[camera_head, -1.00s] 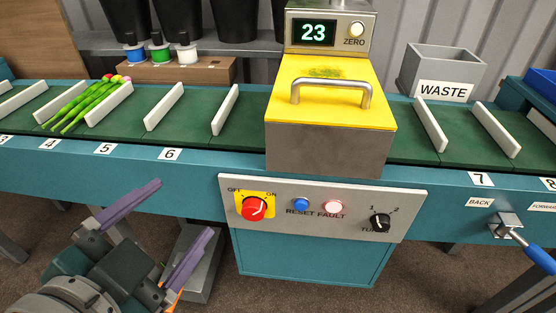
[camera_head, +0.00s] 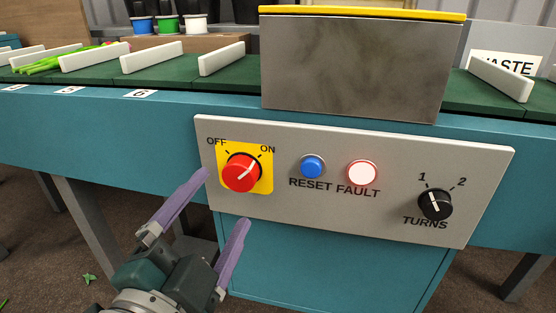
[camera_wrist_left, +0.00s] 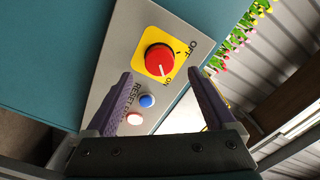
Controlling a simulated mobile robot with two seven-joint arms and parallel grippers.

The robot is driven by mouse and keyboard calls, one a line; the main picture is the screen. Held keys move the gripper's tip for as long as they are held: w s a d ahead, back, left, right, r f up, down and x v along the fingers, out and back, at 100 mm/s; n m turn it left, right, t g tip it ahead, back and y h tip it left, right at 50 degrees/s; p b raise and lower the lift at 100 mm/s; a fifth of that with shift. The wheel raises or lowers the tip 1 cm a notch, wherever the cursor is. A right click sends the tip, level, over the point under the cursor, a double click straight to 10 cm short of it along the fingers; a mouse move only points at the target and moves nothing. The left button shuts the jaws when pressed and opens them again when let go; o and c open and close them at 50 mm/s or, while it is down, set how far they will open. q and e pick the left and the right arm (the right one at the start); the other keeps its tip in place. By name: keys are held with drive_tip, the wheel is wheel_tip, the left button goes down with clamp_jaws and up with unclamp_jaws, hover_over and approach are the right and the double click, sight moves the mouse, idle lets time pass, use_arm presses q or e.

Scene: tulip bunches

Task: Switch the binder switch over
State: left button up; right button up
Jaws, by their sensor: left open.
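The binder switch is a red rotary knob (camera_head: 241,173) on a yellow plate marked OFF and ON, at the left of the grey control panel (camera_head: 290,209). Its white pointer line is turned toward ON. In the left wrist view the knob (camera_wrist_left: 159,59) also shows its line toward ON. My left gripper (camera_head: 226,197) is open and empty, its purple fingers reaching up toward the knob from below in the head view. In the wrist view the knob shows beyond and between the fingertips, apart from them. My right gripper is not in view.
On the same panel are a blue RESET button (camera_head: 312,166), a pale FAULT lamp (camera_head: 362,173) and a black TURNS knob (camera_head: 435,204) set toward 1. The grey binder housing (camera_head: 352,67) stands above. Green tulip stems (camera_head: 66,62) lie on the belt at left.

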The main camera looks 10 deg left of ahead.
sight(237, 179)
use_arm(q)
drive_tip(key=w+b, duration=0.1)
drive_tip(key=w, duration=0.4)
drive_tip(key=shift+w+d+b, duration=0.1)
drive_tip(key=shift+w+b, duration=0.25)
drive_tip(key=shift+w, duration=0.05)
drive_tip(key=c, duration=1.4)
